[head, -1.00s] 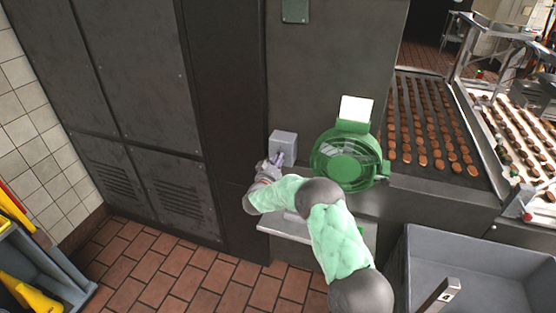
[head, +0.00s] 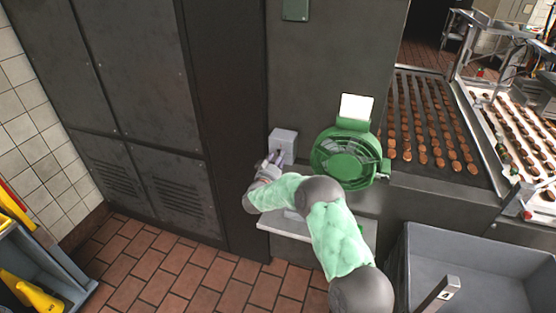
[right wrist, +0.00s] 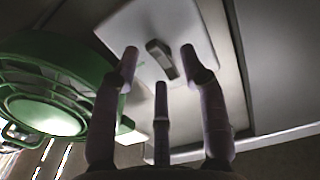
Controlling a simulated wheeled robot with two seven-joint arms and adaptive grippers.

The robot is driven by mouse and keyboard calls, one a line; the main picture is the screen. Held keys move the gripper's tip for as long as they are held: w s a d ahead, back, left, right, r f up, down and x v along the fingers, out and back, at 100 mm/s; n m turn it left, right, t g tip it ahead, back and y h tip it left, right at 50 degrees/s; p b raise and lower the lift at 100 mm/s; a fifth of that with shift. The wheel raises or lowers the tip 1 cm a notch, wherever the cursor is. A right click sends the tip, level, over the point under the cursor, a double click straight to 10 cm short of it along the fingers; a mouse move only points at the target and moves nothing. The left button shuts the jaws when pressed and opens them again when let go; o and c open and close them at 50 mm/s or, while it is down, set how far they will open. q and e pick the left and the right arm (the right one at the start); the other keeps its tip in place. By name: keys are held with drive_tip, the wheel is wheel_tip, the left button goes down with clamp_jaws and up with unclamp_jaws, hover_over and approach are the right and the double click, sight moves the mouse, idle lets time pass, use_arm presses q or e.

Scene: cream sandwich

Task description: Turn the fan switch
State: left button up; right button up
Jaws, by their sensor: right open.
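A grey switch box (head: 284,141) is mounted on the dark panel, left of the green fan (head: 348,158). In the right wrist view the pale switch plate (right wrist: 188,25) carries a small dark switch (right wrist: 161,58) at its middle. My right gripper (head: 276,158) is just below the front of the box. In the right wrist view its fingers (right wrist: 160,65) are spread and empty, with the switch between and just beyond the upper fingertips; I cannot tell if any finger touches it. The green fan also shows at left in that view (right wrist: 55,90). My left gripper is not in view.
A metal shelf (head: 283,228) lies below my right arm. A large grey bin (head: 470,262) stands at the lower right. Conveyors with rows of brown cookies (head: 425,120) run behind the fan.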

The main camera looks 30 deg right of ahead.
drive_tip(key=v, duration=1.1)
drive_tip(key=shift+s+a, duration=0.25)
